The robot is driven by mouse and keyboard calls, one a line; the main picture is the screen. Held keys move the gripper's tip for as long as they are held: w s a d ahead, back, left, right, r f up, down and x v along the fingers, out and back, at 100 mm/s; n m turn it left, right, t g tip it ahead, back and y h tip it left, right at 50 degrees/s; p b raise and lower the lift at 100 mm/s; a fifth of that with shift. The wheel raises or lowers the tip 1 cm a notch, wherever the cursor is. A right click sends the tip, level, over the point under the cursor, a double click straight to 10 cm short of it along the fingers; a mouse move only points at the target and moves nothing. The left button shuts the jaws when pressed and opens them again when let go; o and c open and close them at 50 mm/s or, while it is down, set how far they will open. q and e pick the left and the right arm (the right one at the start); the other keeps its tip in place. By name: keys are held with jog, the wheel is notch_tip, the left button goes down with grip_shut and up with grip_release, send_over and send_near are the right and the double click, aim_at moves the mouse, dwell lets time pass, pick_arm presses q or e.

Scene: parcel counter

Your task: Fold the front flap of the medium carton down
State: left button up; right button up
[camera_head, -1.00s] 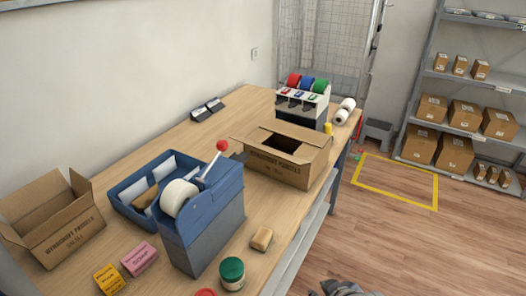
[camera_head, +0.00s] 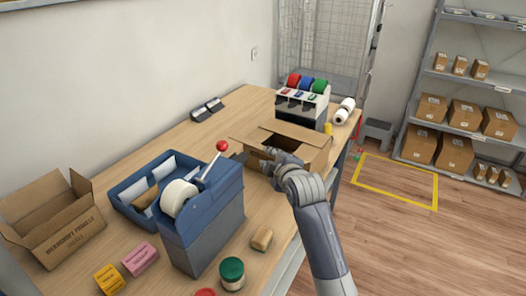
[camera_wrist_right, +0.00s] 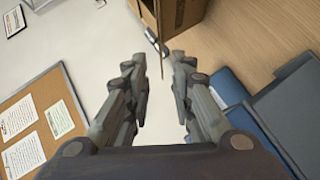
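The medium carton (camera_head: 318,150) stands on the counter, open at the top, with its left flap (camera_head: 245,139) sticking outward. My right gripper (camera_head: 272,158) is at the carton's near side and hides part of its front wall and front edge. In the right wrist view, the fingers of my right gripper (camera_wrist_right: 160,60) are apart. The carton (camera_wrist_right: 181,14) shows at the top there, and a thin brown cardboard edge (camera_wrist_right: 161,48) runs down toward the gap between the fingertips. I cannot tell whether they touch it. My left gripper is out of view.
A blue tape dispenser (camera_head: 205,215) with a red-knobbed lever stands left of my right arm. Another open carton (camera_head: 58,222) is at far left. A soap-like block (camera_head: 262,238) and a green-lidded jar (camera_head: 232,273) lie near the front edge. A roll rack (camera_head: 302,104) stands behind the carton.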

jog(key=p+x, duration=0.1)
jog(key=x, duration=0.8)
jog(key=shift+w, duration=0.25)
grip_shut()
